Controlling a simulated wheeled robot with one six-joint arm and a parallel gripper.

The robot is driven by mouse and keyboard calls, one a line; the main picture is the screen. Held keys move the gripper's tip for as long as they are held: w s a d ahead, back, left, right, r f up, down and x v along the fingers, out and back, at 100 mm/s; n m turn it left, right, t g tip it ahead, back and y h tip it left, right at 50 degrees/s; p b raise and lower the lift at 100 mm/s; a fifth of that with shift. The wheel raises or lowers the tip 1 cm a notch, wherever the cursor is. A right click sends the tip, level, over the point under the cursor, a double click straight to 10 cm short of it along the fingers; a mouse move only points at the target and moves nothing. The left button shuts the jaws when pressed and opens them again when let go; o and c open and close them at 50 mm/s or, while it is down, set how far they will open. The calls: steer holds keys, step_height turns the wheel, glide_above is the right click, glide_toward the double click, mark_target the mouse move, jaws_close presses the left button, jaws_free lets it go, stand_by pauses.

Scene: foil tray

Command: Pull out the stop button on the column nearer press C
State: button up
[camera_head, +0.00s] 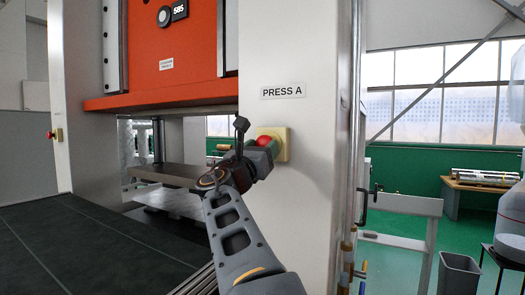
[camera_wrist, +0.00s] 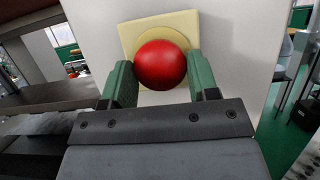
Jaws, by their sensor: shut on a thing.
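A red stop button (camera_head: 264,141) on a pale yellow square plate (camera_head: 283,148) is mounted on the white column (camera_head: 300,190) under a sign reading "PRESS A" (camera_head: 283,91). In the wrist view the round red button (camera_wrist: 161,65) sits between the green jaws of my gripper (camera_wrist: 161,82), with its yellow plate (camera_wrist: 133,34) behind it. My gripper (camera_head: 262,148) is shut on this button. A second red stop button (camera_head: 51,135) shows small on the far left column (camera_head: 58,90). No sign naming press C is in view.
An orange press ram (camera_head: 160,80) hangs left of the column above a grey press bed (camera_head: 165,173). A dark belt-like surface (camera_head: 90,245) lies at lower left. Pipes, a grey bin (camera_head: 458,277) and a bench (camera_head: 480,185) stand to the right.

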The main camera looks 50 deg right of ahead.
steer(key=o, duration=1.3)
steer(key=shift+c, duration=0.2)
steer(key=shift+a, duration=0.1)
steer(key=b+v, duration=0.4)
steer(key=v, duration=1)
steer(key=shift+b, duration=0.3)
steer(key=w+a+f+m+t+y, duration=0.15)
steer(key=f+m+y, duration=0.35)
steer(key=f, duration=0.5)
steer(key=w+f+m+y, duration=0.3)
steer(key=f+m+y, duration=0.1)
steer(key=f, duration=0.6)
steer(key=s+a+f+m+g+y, duration=0.1)
steer(key=s+a+f+m+y, duration=0.2)
steer(key=a+f+m+y, duration=0.3)
steer(key=s+a+f+m+g+y, duration=0.2)
steer(key=s+a+f+m+y, duration=0.2)
steer(key=a+f, duration=0.5)
step_height(320, 180, down, 8)
steer(key=m+y, duration=0.1)
steer(key=y, duration=0.1)
steer(key=shift+a+m+y, duration=0.15)
steer(key=shift+m+y, duration=0.25)
